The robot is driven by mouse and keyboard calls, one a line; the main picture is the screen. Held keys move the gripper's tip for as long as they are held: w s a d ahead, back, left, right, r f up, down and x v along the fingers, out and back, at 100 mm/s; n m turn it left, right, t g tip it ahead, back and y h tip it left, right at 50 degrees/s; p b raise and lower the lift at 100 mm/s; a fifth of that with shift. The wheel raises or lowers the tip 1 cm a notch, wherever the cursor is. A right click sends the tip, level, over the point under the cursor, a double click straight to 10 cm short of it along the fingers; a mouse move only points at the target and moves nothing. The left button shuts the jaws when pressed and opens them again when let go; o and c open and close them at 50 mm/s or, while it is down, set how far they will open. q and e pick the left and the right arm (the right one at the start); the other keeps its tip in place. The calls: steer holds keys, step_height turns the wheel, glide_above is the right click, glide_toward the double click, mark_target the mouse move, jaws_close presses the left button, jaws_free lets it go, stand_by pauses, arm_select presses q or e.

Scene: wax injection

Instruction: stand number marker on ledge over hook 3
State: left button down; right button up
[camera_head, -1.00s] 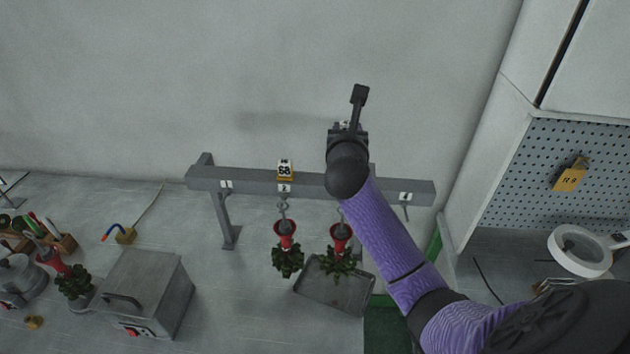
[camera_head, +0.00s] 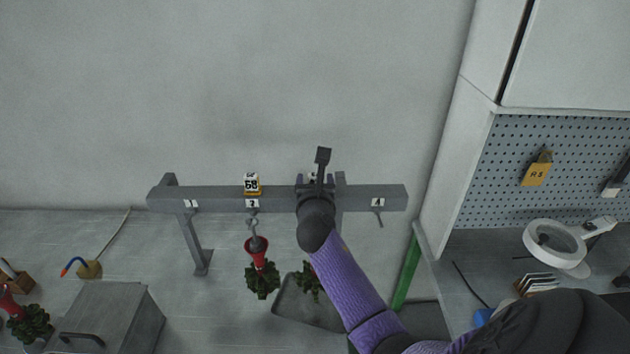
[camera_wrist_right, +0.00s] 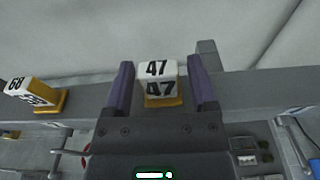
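The number marker 47 (camera_wrist_right: 160,88), a white block on a yellow base, stands upright between the fingers of my right gripper (camera_wrist_right: 160,78) in the right wrist view. Narrow gaps show between it and both fingers, so the gripper looks open around it. In the head view my right gripper (camera_head: 314,182) is at the grey ledge (camera_head: 285,197), between labels 2 and 4. A bit of the white marker shows there. Label 3 and its hook are hidden by my arm. Whether the marker's base touches the ledge is hard to tell. My left gripper is out of view.
Marker 68 (camera_head: 251,183) stands on the ledge above label 2. A red funnel-like piece with green leaves (camera_head: 258,262) hangs below it. Another leafy cluster (camera_head: 308,281) shows by a grey tray (camera_head: 300,308). A white cabinet side (camera_head: 455,165) rises to the right.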

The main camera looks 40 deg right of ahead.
steer(key=shift+r, duration=0.2)
steer(key=p+v, duration=0.1)
steer(key=v, duration=1.1)
steer(key=shift+p, duration=0.3)
steer(key=shift+f, duration=0.1)
